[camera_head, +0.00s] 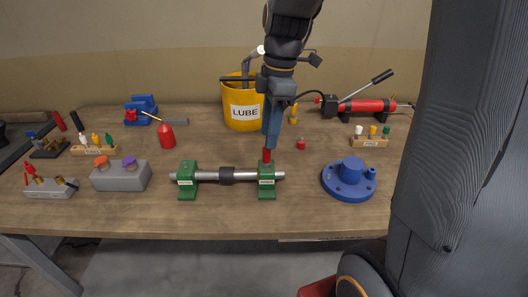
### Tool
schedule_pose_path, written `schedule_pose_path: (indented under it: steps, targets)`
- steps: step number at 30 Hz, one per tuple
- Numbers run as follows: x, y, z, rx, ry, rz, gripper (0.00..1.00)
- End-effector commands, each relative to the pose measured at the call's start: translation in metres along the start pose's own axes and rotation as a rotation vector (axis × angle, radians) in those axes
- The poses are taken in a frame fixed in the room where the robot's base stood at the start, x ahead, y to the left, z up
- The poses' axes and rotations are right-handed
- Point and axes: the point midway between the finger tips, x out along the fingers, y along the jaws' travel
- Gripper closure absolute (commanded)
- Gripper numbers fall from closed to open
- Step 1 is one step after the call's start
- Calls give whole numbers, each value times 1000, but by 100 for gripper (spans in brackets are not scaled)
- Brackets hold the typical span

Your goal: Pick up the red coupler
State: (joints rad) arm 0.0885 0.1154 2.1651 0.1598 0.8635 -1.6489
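A small red cylinder (267,156), which may be the red coupler, stands upright at the top of the right green block (266,182). My gripper (270,145) points down directly above it, with its blue fingers at or just over the red piece's top. The fingers look close together from this side. I cannot tell whether they grip the red piece or only hide part of it. Another small red piece (301,145) sits alone on the wooden table (225,215), right of my gripper.
A grey shaft (245,176) with a dark collar joins two green blocks. A yellow LUBE bucket (241,112) stands behind my gripper. A blue flanged part (349,180) is to the right, a red oil can (166,135) to the left. The front table strip is clear.

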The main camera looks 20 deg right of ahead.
Motion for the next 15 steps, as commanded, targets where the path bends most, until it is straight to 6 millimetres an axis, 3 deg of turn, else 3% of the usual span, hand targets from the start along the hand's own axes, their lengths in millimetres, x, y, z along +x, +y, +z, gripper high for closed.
schedule_pose_path:
  steps: [15]
  targets:
    - [58,-3,0,3,-1,-5,61]
